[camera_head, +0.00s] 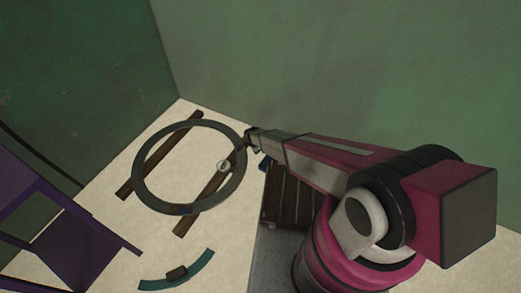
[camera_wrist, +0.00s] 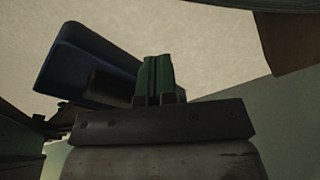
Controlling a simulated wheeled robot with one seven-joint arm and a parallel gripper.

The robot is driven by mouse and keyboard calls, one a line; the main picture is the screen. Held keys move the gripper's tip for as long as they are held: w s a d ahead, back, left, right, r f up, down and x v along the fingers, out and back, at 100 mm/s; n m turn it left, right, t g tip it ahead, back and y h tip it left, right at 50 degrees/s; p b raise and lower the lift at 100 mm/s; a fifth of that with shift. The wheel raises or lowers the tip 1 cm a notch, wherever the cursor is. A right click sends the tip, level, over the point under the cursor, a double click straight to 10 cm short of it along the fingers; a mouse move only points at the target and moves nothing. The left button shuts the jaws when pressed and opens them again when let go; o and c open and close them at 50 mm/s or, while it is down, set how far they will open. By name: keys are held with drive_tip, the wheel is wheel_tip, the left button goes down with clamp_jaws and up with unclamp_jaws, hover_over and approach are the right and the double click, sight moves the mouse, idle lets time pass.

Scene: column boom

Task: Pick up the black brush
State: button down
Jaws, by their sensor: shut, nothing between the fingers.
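I cannot make out the black brush for certain. A small dark block (camera_head: 177,272) lies on a teal curved strip (camera_head: 205,262) at the near edge of the pale surface and may be the brush. My gripper (camera_head: 248,138) is by the right side of a large grey ring (camera_head: 143,188), well away from that block. In the wrist view the green fingers of my gripper (camera_wrist: 155,75) are together with nothing between them. A dark blue object with a black part (camera_wrist: 80,62) shows left of the fingers; I cannot tell what it is.
Two brown wooden bars (camera_head: 150,164) lie under the ring on the pale surface (camera_head: 115,225). A slatted wooden crate (camera_head: 290,200) stands beyond the surface's right edge. A purple chair (camera_head: 75,245) is at left. Green walls (camera_head: 330,65) close the back.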

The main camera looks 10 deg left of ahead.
drive_tip(key=w+d, duration=0.4)
drive_tip(key=d, duration=0.1)
drive_tip(key=w+d, duration=0.2)
drive_tip(key=d, duration=0.1)
drive_tip(key=shift+w+d, duration=0.15)
drive_tip(key=shift+w, duration=0.05)
drive_tip(key=shift+f, duration=0.8)
drive_tip(key=shift+f, duration=0.15)
drive_tip(key=s+a, duration=0.1)
drive_tip(key=a, duration=0.1)
drive_tip(key=s+a, duration=0.2)
drive_tip(key=shift+s+f, duration=0.1)
drive_tip(key=shift+s+a, duration=0.15)
